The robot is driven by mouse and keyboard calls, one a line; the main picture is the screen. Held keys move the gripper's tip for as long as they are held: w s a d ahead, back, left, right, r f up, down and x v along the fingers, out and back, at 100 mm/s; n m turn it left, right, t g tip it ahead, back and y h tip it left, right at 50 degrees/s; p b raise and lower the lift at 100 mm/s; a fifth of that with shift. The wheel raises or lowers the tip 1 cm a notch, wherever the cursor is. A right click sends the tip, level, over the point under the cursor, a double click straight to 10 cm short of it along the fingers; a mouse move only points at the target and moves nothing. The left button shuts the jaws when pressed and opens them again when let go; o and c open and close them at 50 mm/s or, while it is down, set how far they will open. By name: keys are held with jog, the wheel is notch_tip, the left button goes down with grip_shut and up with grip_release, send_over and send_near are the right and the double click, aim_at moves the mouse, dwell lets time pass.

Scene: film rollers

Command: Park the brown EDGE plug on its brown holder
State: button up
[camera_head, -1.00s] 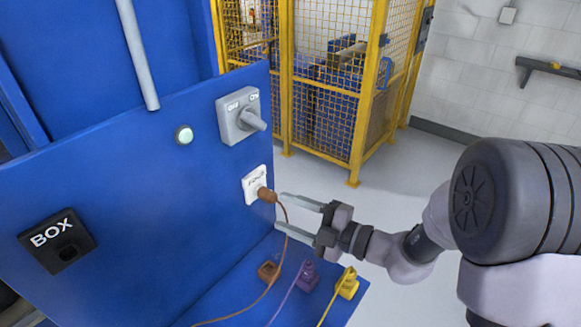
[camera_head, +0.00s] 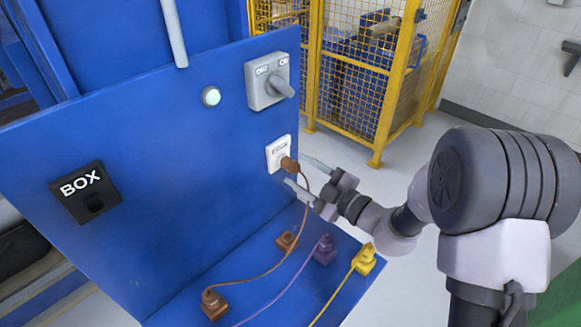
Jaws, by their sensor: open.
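The brown plug (camera_head: 289,165) sits in the white socket (camera_head: 278,152) on the upright blue panel, and a thin brown cable hangs from it. My gripper (camera_head: 297,172) is open, with one finger above right of the plug and the other below it. It is not clear whether either finger touches the plug. A brown holder (camera_head: 287,241) stands on the blue base below the socket, with no plug visible on it. The brown cable runs past it to another brown block (camera_head: 214,304) at the front left.
A purple plug (camera_head: 323,250) and a yellow plug (camera_head: 364,261) stand on the base right of the brown holder, with their cables running forward. A rotary switch (camera_head: 268,82) juts out above the socket. A BOX fixture (camera_head: 86,190) is on the panel's left.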

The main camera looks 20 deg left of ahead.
aim_at(299, 171)
jog(key=shift+r+p+x, duration=0.25)
jog(key=shift+p+x, duration=0.65)
jog(key=shift+x, duration=0.25)
jog(key=shift+w+a+f+p, duration=0.2)
jog(key=shift+w+a+p, duration=0.1)
jog(key=shift+a, duration=0.35)
jog(key=shift+p, duration=0.95)
grip_shut()
jog(key=shift+o, duration=2.4)
grip_release()
jog(key=p+v, duration=0.3)
jog(key=v, duration=1.4)
jog(key=shift+s+d, duration=0.15)
jog(key=shift+d, duration=0.1)
